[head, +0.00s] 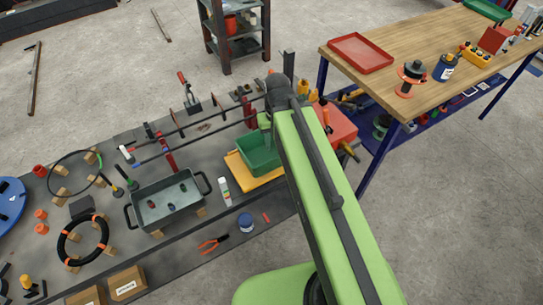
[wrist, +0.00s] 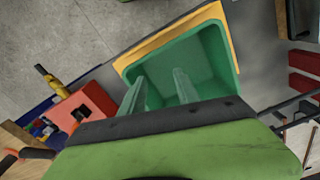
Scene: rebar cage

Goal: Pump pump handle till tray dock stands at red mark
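A green bin (head: 260,153) sits on a yellow plate (head: 236,165) on the dark bench, left of my arm; I cannot tell whether this plate is the tray dock. The bin (wrist: 215,62) and the plate (wrist: 160,40) also show in the wrist view. My gripper (wrist: 160,88) is open over the bin with its two fingers apart and nothing between them. In the head view my arm hides most of it. A red block (head: 340,125) with an orange-and-black upright handle (head: 325,113) stands right of my arm; whether this is the pump handle is unclear. I cannot make out a red mark.
A grey two-handled tray (head: 168,202) and long dark bars (head: 195,133) lie on the bench to the left. A wooden table (head: 445,45) with a red tray (head: 360,53) stands at the right. A shelf rack (head: 228,50) stands behind. Open floor lies at the lower right.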

